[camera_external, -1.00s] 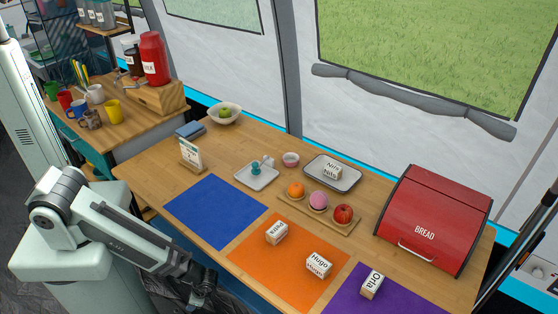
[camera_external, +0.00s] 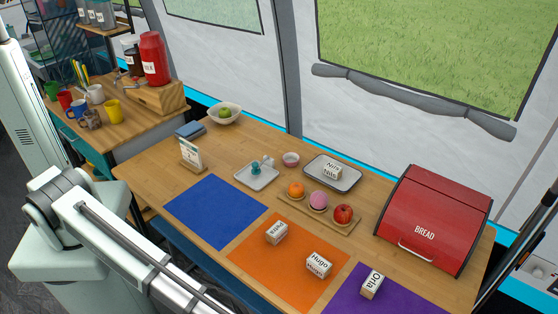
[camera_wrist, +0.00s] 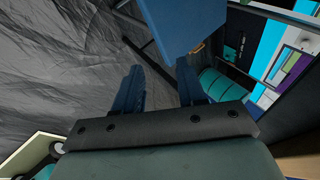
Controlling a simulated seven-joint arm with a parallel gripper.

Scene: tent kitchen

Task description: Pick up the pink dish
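The pink dish (camera_external: 290,159) is a small round bowl on the wooden table, toward the back. It stands between the small tray with the teal item (camera_external: 255,168) and the grey tray (camera_external: 348,181). My gripper (camera_wrist: 160,82) shows in the wrist view with its two blue fingers apart and nothing between them. It is below the bottom edge of the external view, well away from the dish. The wrist view does not show the dish.
A wooden board (camera_external: 338,222) holds an orange, a pink round item and a red apple in front of the dish. Blue (camera_external: 214,210), orange (camera_external: 260,262) and purple mats lie along the front. White name blocks stand on the table. A red bread box (camera_external: 430,215) is at right.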

